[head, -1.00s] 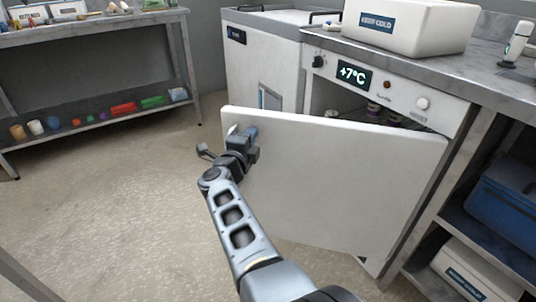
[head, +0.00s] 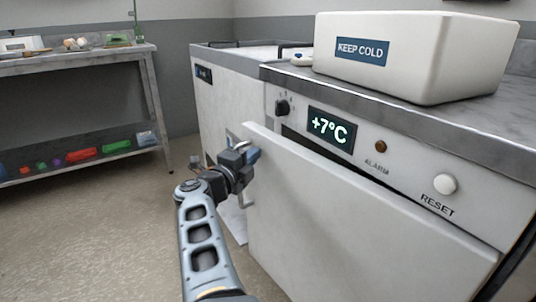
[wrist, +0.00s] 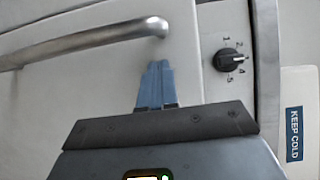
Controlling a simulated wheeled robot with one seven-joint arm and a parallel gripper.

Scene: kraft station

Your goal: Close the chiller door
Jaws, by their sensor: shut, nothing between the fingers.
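The white chiller door (head: 350,215) is slightly ajar. Its left edge stands out from the chiller body, with a narrow dark gap below the control panel (head: 395,160). My gripper (head: 251,156) is at the door's upper left corner. In the wrist view, its blue fingertips (wrist: 157,82) are together and empty, in front of the white door face (wrist: 95,85). Whether they touch the door I cannot tell. The metal door handle (wrist: 85,42) is beside the fingertips at upper left in the wrist view, not gripped. In the head view it is mostly hidden.
A white "KEEP COLD" box (head: 420,60) sits on the counter above the chiller. The panel has a black knob (head: 282,107), a +7°C display (head: 331,128) and a reset button (head: 445,184).

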